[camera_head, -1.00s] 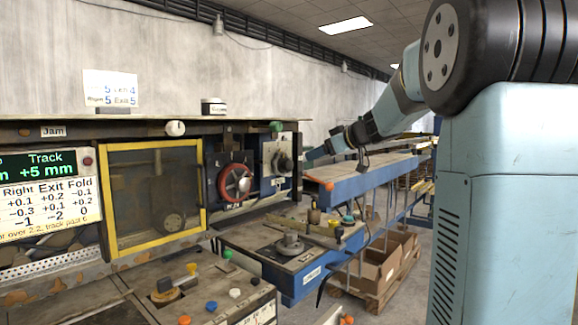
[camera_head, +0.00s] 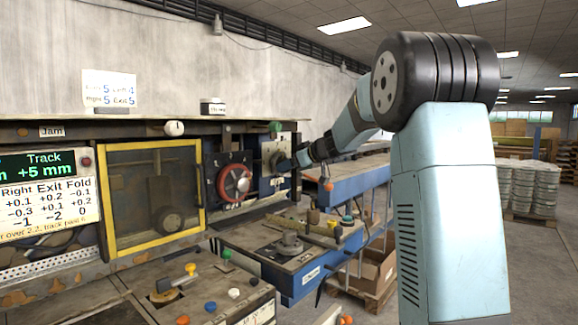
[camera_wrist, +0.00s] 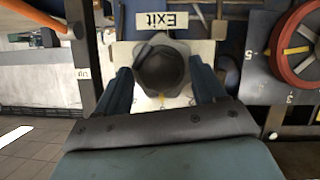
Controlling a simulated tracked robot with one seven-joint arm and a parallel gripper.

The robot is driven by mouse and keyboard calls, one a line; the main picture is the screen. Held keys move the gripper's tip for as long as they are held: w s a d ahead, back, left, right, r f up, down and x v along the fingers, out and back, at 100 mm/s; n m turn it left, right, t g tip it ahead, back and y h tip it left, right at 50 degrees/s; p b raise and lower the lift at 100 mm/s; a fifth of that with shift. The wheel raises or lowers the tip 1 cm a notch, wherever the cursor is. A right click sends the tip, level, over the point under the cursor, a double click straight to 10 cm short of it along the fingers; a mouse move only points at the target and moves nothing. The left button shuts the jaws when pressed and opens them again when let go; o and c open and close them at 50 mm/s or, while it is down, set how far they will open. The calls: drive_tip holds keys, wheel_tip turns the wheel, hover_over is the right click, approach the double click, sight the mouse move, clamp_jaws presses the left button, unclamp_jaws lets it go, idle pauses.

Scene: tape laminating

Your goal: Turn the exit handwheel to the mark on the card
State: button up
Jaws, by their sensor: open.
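The exit handwheel is a dark grey lobed knob (camera_wrist: 162,70) on a pale plate under an upside-down "Exit" label (camera_wrist: 168,20) in the wrist view. In the head view the handwheel (camera_head: 274,158) is partly covered by my gripper. My gripper (camera_wrist: 162,88) is open, with one finger on each side of the knob; I cannot tell whether they touch it. A yellow mark (camera_wrist: 162,98) shows on the plate beside the knob. The white card (camera_head: 110,90) on the wall carries setting numbers, with "Exit 5" at lower right.
A red handwheel (camera_head: 234,183) with a numbered dial is left of the exit plate. A yellow-framed window (camera_head: 152,195) and a display reading "Track +5 mm" (camera_head: 40,164) are further left. A blue conveyor beam (camera_head: 350,182) runs below my arm.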

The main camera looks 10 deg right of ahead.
drive_tip(key=shift+w+a+f, duration=0.1)
drive_tip(key=shift+w+a, duration=0.05)
drive_tip(key=shift+w, duration=0.1)
drive_tip(key=shift+c, duration=0.2)
drive_tip(key=c, duration=1)
drive_tip(key=shift+w+d+f+m+g+y, duration=0.15)
drive_tip(key=shift+m+g+y, duration=0.3)
drive_tip(key=shift+m+y, duration=1.05)
drive_tip(key=shift+d+f+m+g+y, duration=0.1)
drive_tip(key=shift+m+g+y, duration=0.45)
drive_tip(key=shift+m, duration=1.7)
drive_tip(key=shift+w+d+f+m+g+y, duration=0.15)
drive_tip(key=shift+m+g+y, duration=0.15)
drive_tip(key=shift+m+y, duration=1.25)
drive_tip(key=shift+s+r+m, duration=0.1)
drive_tip(key=shift+m, duration=0.4)
